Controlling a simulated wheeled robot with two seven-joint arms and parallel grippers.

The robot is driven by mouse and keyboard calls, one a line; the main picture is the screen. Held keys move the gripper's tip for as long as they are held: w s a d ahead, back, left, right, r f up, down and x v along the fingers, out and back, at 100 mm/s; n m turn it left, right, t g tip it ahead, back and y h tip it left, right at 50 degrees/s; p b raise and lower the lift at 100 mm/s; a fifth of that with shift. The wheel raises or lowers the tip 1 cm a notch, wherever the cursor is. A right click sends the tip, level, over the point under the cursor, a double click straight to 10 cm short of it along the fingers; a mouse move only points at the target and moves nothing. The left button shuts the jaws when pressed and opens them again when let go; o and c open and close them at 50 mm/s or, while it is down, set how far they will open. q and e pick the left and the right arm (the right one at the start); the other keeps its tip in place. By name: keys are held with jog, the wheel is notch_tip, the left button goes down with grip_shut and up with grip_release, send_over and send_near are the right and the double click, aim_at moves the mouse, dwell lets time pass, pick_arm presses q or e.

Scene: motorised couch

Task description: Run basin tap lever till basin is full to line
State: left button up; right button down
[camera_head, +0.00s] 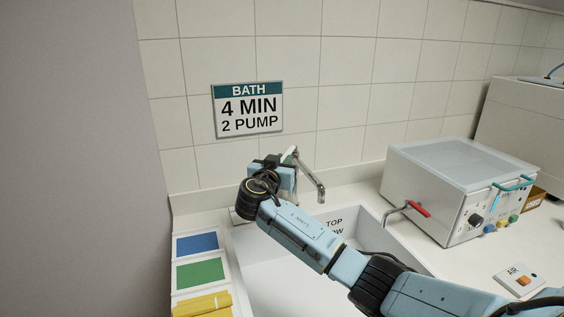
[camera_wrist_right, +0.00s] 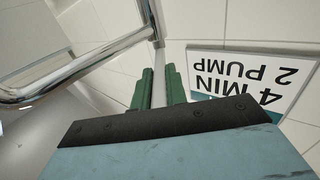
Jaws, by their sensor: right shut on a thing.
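The chrome tap spout (camera_head: 309,177) stands at the back of the white basin (camera_head: 262,285); it also crosses the left of the right wrist view (camera_wrist_right: 70,72). My right gripper (camera_head: 288,156) is beside the spout. In the right wrist view its green fingers (camera_wrist_right: 159,88) are shut on a thin pale lever (camera_wrist_right: 158,62). No water stream shows below the spout. I cannot make out a water level. My left gripper is out of view.
A wall sign (camera_head: 248,109) reads "BATH 4 MIN 2 PUMP". A white box unit (camera_head: 450,190) with knobs and a red-handled drain lever (camera_head: 418,208) beside it stands right of the basin. An AIR switch (camera_head: 520,280) is front right.

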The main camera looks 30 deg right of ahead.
jog(key=shift+s+d+n+t+y+b, duration=0.35)
jog(key=shift+s+d+n+t+y, duration=0.3)
jog(key=shift+n+t+y, duration=0.3)
jog(key=c, duration=1.4)
grip_release()
jog(key=shift+a, duration=0.1)
jog(key=v, duration=1.3)
jog(key=shift+s+b, duration=0.2)
jog(key=shift+b, duration=0.15)
